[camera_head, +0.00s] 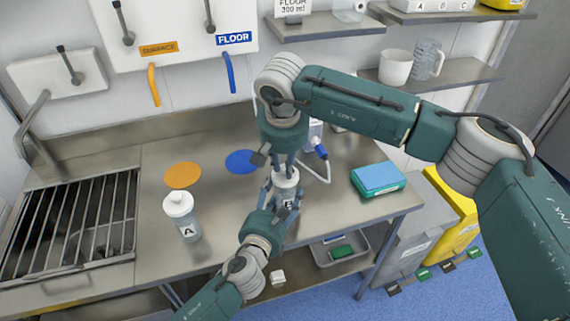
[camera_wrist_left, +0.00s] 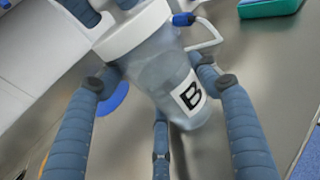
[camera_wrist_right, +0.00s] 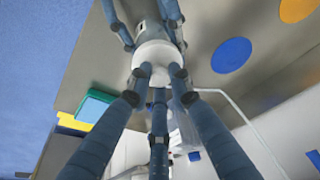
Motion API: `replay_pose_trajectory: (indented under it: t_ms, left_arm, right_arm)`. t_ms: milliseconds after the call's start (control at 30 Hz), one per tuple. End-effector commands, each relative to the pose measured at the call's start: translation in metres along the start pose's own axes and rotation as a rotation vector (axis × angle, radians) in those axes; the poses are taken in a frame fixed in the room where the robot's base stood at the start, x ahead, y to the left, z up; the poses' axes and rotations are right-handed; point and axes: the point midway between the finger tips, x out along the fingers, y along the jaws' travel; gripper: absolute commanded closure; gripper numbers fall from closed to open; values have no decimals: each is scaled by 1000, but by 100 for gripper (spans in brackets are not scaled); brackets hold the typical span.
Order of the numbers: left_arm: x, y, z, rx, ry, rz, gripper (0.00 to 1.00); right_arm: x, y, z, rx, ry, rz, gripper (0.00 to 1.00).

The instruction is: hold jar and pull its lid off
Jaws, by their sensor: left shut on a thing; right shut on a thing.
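The clear jar marked B (camera_wrist_left: 172,70) with a white lid (camera_wrist_left: 134,32) is held over the steel table. It looks tilted in the left wrist view, and no gap shows between jar and lid. My left gripper (camera_head: 278,197) is shut around the jar body from the front. My right gripper (camera_head: 284,168) comes down from above and is shut on the lid, which also shows between its fingers in the right wrist view (camera_wrist_right: 154,54). In the head view the fingers hide much of the jar.
A second white-lidded jar marked A (camera_head: 182,217) stands to the left. An orange disc (camera_head: 183,175) and a blue disc (camera_head: 241,161) lie on the table (camera_head: 150,150). A teal box with a blue top (camera_head: 378,180) sits at right. A metal grate (camera_head: 80,225) is far left.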

Motion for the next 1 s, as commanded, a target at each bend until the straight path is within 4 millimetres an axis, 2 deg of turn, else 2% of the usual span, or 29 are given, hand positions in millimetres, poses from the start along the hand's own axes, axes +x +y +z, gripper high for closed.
replay_pose_trajectory:
  t_ms: [500,1000]
  left_arm:
    - [0,0,0,0,-1,0,85]
    - [0,0,1,0,-1,0,85]
  right_arm:
    - [-18,0,-5,0,2,-1,100]
    - [-24,0,-7,0,1,-1,100]
